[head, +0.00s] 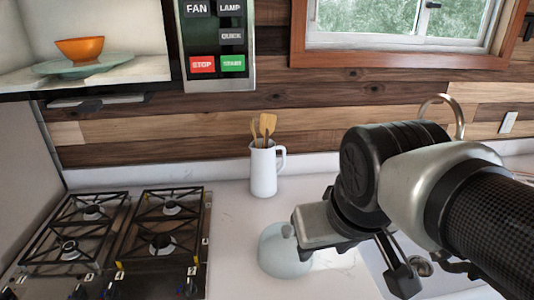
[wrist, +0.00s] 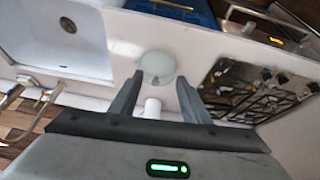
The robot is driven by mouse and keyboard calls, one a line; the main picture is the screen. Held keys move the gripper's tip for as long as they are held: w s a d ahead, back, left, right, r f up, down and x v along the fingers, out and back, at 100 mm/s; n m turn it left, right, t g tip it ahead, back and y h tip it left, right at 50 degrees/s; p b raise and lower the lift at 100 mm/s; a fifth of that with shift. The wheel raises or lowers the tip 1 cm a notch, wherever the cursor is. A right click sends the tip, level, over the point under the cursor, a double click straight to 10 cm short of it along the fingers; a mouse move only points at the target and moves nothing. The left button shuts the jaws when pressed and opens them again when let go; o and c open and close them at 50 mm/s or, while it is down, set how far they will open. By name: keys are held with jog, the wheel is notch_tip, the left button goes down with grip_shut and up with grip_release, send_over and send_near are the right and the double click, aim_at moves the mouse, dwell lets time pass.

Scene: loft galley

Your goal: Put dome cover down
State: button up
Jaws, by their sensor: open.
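The dome cover (head: 279,252) is a pale, blue-grey dome with a small knob on top. It sits upright on the white counter, right of the stove. In the wrist view the dome cover (wrist: 158,64) shows just beyond my fingertips, roughly centred between them. My gripper (head: 352,264) is open, with its fingers spread. In the head view it is to the right of the dome, and one finger partly overlaps the dome's right side. In the wrist view my gripper (wrist: 160,79) has nothing held between its fingers. I cannot tell the exact gap to the knob.
A gas stove (head: 115,240) is left of the dome. A white jug (head: 263,172) with wooden utensils stands behind it near the wall. A sink (wrist: 62,35) is on the other side, with a curved tap (head: 457,112) behind my arm. Counter between stove and jug is clear.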

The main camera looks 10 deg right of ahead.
jog(key=n+t+h+b, duration=0.8)
jog(key=n+h+b, duration=0.5)
jog(key=n, duration=1.3)
send_near(283, 235)
jog(key=x, duration=0.5)
jog(key=shift+d+r, duration=0.15)
jog(key=shift+d, duration=0.3)
jog(key=shift+b+x, duration=0.4)
jog(key=shift+x, duration=2.55)
jog(key=shift+w+a, duration=0.15)
jog(key=shift+w, duration=0.05)
jog(key=shift+c, duration=0.3)
